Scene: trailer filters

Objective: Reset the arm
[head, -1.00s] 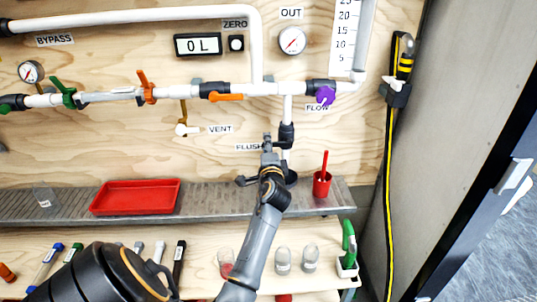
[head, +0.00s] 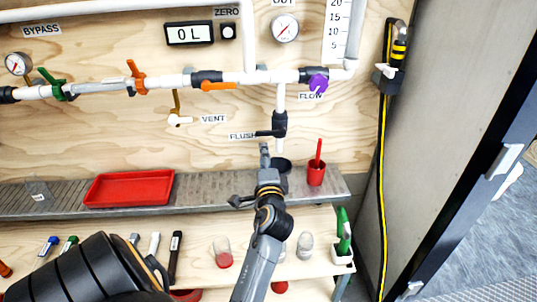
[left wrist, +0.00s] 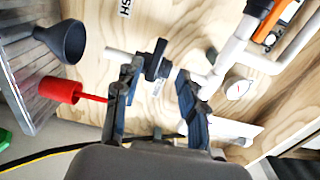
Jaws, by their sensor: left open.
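My left gripper (head: 251,178) is open and empty, in front of the grey shelf, below the black FLUSH valve (head: 279,124). In the left wrist view my open left gripper (left wrist: 155,98) has its two fingers well apart. The FLUSH valve with its dark handle (left wrist: 156,60) shows beyond and between the fingertips, apart from them as far as I can tell. The black funnel (head: 282,166) under the valve is partly hidden by my gripper in the head view. My right gripper is in neither view.
A red tray (head: 130,188) and a red cup (head: 316,172) with a red stick stand on the grey shelf (head: 210,195). Markers and jars sit on the lower shelf. White pipes with valves run above. A black and yellow hose (head: 382,190) hangs at the right.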

